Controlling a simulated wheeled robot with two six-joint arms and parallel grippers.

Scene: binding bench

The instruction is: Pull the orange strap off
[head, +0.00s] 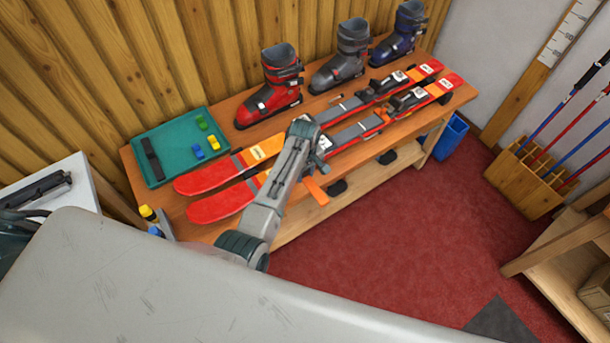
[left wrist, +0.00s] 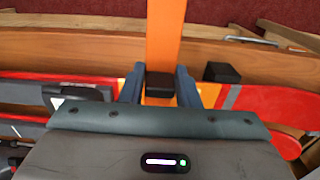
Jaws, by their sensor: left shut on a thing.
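The orange strap (head: 316,191) shows below my left gripper (head: 323,165), its end reaching past the bench's front edge. In the left wrist view the strap (left wrist: 163,35) runs between the fingers of my left gripper (left wrist: 160,88), with a black block (left wrist: 160,80) there. The gripper is shut on the strap, over the middle of the skis. Two red and orange skis (head: 206,178) with bindings lie side by side on the bench. My forearm hides part of the near ski. My right gripper is not in view.
A teal tray (head: 151,178) with small yellow, green and blue pieces and a dark bar sits at the bench's left end. Red (head: 270,95), grey (head: 343,65) and blue (head: 398,40) boots stand behind the skis. A pole rack (head: 525,183) stands right; the red floor is clear.

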